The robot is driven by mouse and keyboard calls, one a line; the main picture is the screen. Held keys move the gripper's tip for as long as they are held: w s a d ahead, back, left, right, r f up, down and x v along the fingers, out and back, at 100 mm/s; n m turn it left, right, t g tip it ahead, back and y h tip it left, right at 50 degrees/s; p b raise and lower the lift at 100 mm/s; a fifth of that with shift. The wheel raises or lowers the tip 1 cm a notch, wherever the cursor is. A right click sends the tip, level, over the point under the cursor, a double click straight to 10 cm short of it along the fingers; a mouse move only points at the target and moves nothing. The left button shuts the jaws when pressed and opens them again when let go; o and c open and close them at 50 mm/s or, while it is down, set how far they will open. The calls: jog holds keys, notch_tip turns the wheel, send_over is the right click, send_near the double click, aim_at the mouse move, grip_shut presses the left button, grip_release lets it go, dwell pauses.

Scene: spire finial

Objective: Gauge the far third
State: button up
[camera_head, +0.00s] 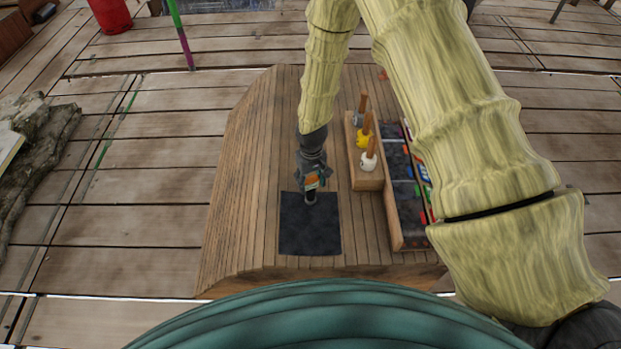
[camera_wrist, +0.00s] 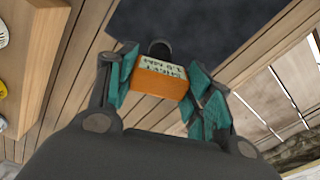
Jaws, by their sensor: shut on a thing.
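A dark, nearly square sheet (camera_head: 310,232) lies flat on the wooden bench (camera_head: 250,180); part of it shows in the wrist view (camera_wrist: 215,25). The gauge has a pale lettered label, seen upside down, and a round black end pointing toward the sheet. This end overlaps the sheet's far edge in the head view; I cannot tell whether it touches.
A wooden rack (camera_head: 367,181) right of my gripper holds wooden-handled tools with grey, yellow and white heads. Beside it is a long dark tray (camera_head: 403,207) with coloured pieces, partly behind my arm. The bench left of the sheet is clear.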

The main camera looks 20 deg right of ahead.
jog(key=shift+f, duration=0.15)
jog(key=o, duration=1.3)
notch_tip(320, 180, up, 12)
